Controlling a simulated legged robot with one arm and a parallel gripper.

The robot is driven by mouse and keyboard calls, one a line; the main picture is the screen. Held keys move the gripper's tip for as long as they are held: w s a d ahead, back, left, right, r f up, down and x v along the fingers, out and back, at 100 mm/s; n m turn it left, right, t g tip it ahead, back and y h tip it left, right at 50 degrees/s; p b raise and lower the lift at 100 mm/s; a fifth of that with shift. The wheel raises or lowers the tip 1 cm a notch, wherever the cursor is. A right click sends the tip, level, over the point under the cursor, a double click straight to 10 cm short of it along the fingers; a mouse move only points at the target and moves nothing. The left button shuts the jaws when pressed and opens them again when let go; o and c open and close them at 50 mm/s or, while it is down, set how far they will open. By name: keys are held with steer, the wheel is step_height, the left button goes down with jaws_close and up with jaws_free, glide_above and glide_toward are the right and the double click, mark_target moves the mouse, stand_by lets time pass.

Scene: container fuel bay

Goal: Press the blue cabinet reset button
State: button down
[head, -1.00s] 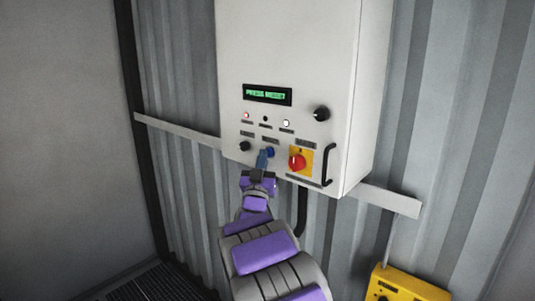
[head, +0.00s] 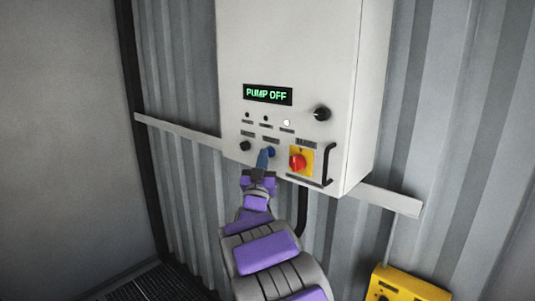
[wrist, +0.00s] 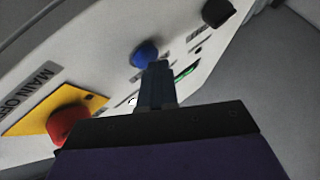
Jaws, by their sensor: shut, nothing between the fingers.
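The blue reset button (head: 270,152) is on the lower front of the white cabinet (head: 230,60), between a black knob and the red switch. It also shows in the wrist view (wrist: 145,53), just beyond my fingertips. My gripper (head: 263,157) is shut and empty, with its tip at the button's lower left in the head view. In the wrist view my gripper (wrist: 156,68) overlaps the button's lower edge; I cannot tell whether they touch. The cabinet display (head: 267,95) reads "PUMP OFF" in green.
A red rotary switch (head: 297,162) on a yellow plate sits close to the right of the button. A black knob (head: 245,146) is to its left, and a black handle (head: 328,165) is farther right. A yellow box (head: 405,287) is at the lower right.

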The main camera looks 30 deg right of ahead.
steer(key=shift+s+a, duration=0.25)
steer(key=shift+a, duration=0.25)
steer(key=shift+s+a+b, duration=0.25)
steer(key=shift+s+a, duration=0.05)
steer(key=shift+a, duration=0.5)
steer(key=shift+s+a+b, duration=0.2)
steer(key=shift+s+a, duration=0.05)
steer(key=shift+a, duration=0.6)
steer(key=shift+s+a+b, duration=0.25)
steer(key=shift+s+a, duration=0.05)
steer(key=shift+a, duration=0.5)
steer(key=s+a, duration=0.2)
steer(key=a, duration=0.4)
steer(key=shift+s+a+b, duration=0.2)
steer(key=shift+a+b, duration=0.15)
steer(key=shift+b, duration=0.1)
steer(key=shift+d, duration=0.1)
